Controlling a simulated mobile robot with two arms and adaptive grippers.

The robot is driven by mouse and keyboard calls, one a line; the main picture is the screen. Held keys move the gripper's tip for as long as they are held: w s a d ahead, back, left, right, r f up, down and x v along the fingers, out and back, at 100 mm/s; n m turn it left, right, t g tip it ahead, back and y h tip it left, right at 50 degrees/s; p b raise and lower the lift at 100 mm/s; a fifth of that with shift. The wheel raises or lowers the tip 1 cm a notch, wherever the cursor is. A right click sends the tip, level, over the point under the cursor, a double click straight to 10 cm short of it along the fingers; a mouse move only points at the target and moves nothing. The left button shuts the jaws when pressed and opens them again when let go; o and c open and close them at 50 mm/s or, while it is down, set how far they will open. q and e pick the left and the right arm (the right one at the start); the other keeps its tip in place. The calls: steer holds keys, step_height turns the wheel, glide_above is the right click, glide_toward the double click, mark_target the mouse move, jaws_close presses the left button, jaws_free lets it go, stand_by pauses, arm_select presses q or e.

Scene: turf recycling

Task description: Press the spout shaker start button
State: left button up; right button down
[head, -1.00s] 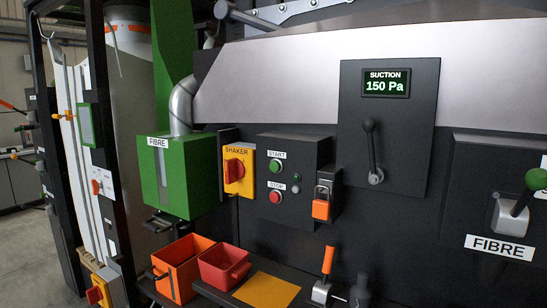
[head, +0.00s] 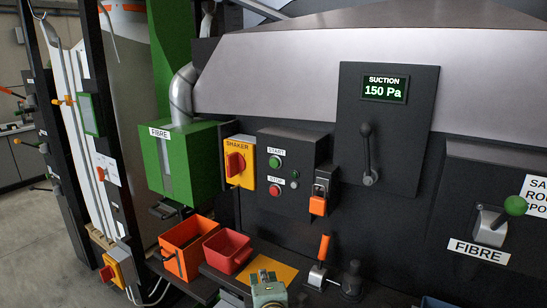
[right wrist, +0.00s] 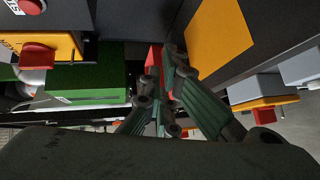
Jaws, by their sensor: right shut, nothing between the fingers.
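The green start button (head: 275,161) is on a dark control box under the START label. The red stop button (head: 275,189) is below it. My right gripper (head: 264,276) is at the bottom of the head view, low in front of the yellow mat and well below the buttons. Its fingers (right wrist: 166,62) are shut and empty in the right wrist view. That view shows a red button (right wrist: 32,5) at the top left, with its label cut off; the green start button does not show there. My left gripper is not in view.
The yellow shaker switch (head: 239,163) with a red knob is left of the buttons, and an orange padlock (head: 318,205) is to the right. Below are an orange bin (head: 186,248), a red bin (head: 228,252) and an orange-handled lever (head: 323,250). The green fibre box (head: 183,165) juts out at left.

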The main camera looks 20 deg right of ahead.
mark_target(274, 163)
steer(key=w+a+r+n+t+p, duration=0.1)
steer(key=w+r+n+t, duration=0.1)
steer(key=r, duration=1.1)
steer(key=w+a+r+n+t+p, duration=0.1)
steer(key=w+r+n, duration=0.4)
steer(key=r, duration=0.8)
steer(key=shift+a+t, duration=0.65)
steer(key=shift+t, duration=0.55)
steer(key=shift+r, duration=0.1)
steer(key=w+d, duration=0.5)
steer(key=d, duration=0.2)
steer(key=shift+w+b, duration=0.2)
steer(key=shift+b, duration=0.2)
steer(key=shift+w+d, duration=0.25)
steer(key=shift+d, duration=0.05)
